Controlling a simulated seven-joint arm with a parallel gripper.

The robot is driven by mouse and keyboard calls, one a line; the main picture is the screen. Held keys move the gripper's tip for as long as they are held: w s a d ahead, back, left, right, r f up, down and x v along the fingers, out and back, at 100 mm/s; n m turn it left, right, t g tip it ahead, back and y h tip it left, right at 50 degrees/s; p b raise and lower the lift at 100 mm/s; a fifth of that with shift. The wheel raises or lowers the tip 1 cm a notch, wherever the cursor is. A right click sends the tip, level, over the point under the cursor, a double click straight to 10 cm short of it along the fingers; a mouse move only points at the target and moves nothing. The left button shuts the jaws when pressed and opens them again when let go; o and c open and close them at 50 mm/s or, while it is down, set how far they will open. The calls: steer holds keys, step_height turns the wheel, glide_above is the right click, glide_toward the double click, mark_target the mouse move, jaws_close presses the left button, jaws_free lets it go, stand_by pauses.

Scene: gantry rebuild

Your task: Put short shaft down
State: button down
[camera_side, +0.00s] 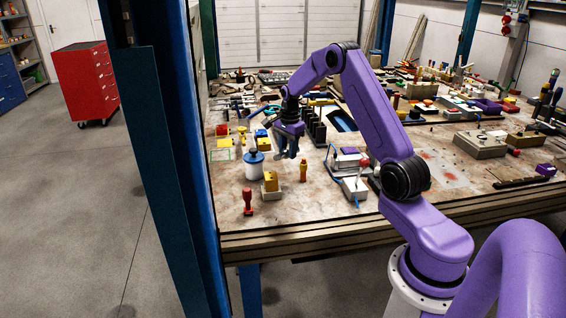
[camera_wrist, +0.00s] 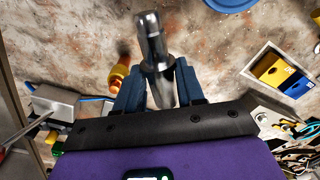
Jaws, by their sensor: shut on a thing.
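The short shaft (camera_wrist: 152,42) is a stepped grey metal cylinder. In the wrist view it stands out between the two blue-grey fingers of my gripper (camera_wrist: 160,90), which are shut on it. In the side view my gripper (camera_side: 286,150) hangs above the left part of the workbench, and the shaft is too small there to tell apart from the fingers. The bench surface shows below the shaft in the wrist view; I cannot tell how high the shaft is above it.
The bench (camera_side: 330,205) holds a blue-and-white pot (camera_side: 254,167), a yellow block on a light base (camera_side: 271,184), an orange-yellow handled tool (camera_side: 303,171) and a red-handled piece (camera_side: 248,201) near my gripper. Dark upright posts (camera_side: 315,128) stand behind it. Bare bench shows at the front.

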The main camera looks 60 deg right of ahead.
mark_target(283, 170)
steer(key=w+f, duration=0.1)
steer(key=w+d+f, duration=0.1)
steer(key=f, duration=0.1)
steer(key=shift+w+d+f, duration=0.1)
steer(key=shift+w+d, duration=0.05)
steer(key=shift+w, duration=0.1)
steer(key=f, duration=0.2)
steer(key=shift+w+d+f, duration=0.25)
steer(key=shift+w+f, duration=0.1)
steer(key=shift+w, duration=0.05)
steer(key=shift+f, duration=0.55)
steer(key=shift+f, duration=0.2)
steer(key=c, duration=0.7)
jaws_free()
